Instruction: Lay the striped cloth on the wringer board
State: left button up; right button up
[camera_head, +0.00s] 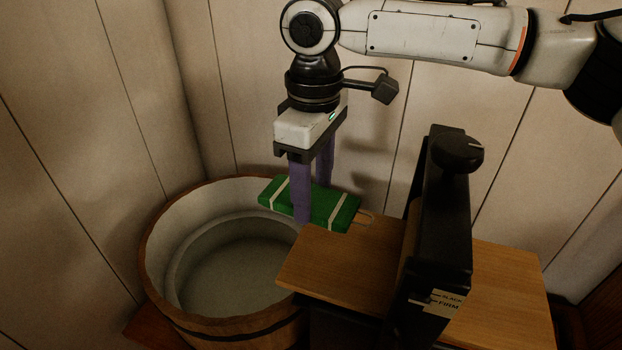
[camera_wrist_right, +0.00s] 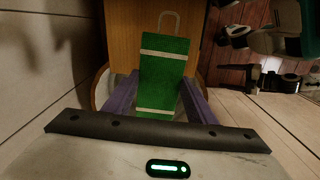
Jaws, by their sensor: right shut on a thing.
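The striped cloth (camera_head: 335,207) is a flat green folded piece with pale stripes and a small loop at one end. My right gripper (camera_head: 311,215) is shut on it, with purple fingers on either side. The cloth is held level, above the tub's right rim and beside the left end of the wringer board (camera_head: 340,268). Its loop end reaches over the board's back left edge. In the right wrist view the cloth (camera_wrist_right: 163,75) lies between the fingers (camera_wrist_right: 157,100), its loop pointing to the board (camera_wrist_right: 140,30). I cannot tell whether it touches the board. My left gripper is not in view.
A round wooden tub (camera_head: 163,285) with a pale inside stands left of the board. The black wringer frame (camera_head: 445,220), with a knob on top and a small label, rises across the board. Plank walls (camera_head: 70,130) close in behind. The board's left part is bare.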

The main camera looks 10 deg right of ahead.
jog(key=shift+s+d+f, duration=0.1)
jog(key=shift+d+f, duration=0.15)
jog(key=shift+f, duration=0.45)
jog(key=f, duration=0.2)
jog(key=s+d+f, duration=0.1)
jog(key=f, duration=0.1)
jog(key=d+f, duration=0.1)
jog(key=f, duration=0.1)
jog(key=shift+s+d+f, duration=0.1)
jog(key=shift+s+d, duration=0.1)
jog(key=shift+s, duration=0.15)
jog(key=shift+s+d+f, duration=0.2)
jog(key=shift+d+f, duration=0.2)
jog(key=shift+f, duration=0.4)
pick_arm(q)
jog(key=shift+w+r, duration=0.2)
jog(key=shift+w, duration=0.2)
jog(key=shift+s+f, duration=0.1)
pick_arm(e)
jog(key=o, duration=1.1)
jog(key=shift+o, duration=0.2)
